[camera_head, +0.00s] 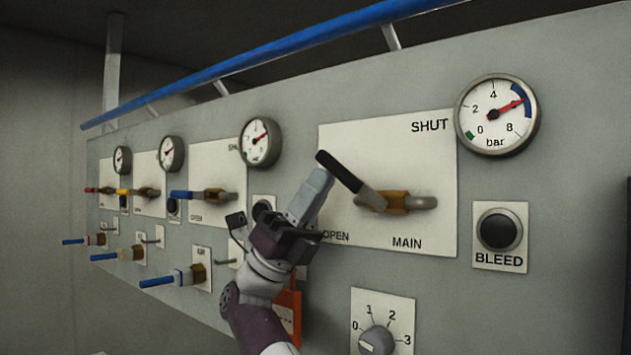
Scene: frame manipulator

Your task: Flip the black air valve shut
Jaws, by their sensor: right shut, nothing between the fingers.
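The black-handled air valve lever (340,172) is on the white plate (435,165) marked SHUT at the top, OPEN at the lower left and MAIN below. The lever slants up and to the left from the brass valve body (396,203), pointing at neither label. My right gripper (320,180) reaches up from below, with its grey fingers together and empty. Its fingertips are just under the black end of the lever, very close or touching; I cannot tell which. My left gripper is out of view.
A pressure gauge (496,115) is above right, with the BLEED button (499,231) below it. A rotary knob (377,341) is at the bottom. Smaller valves, including a blue-handled one (184,194), and several gauges line the panel to the left. A blue rail (270,52) runs along the top.

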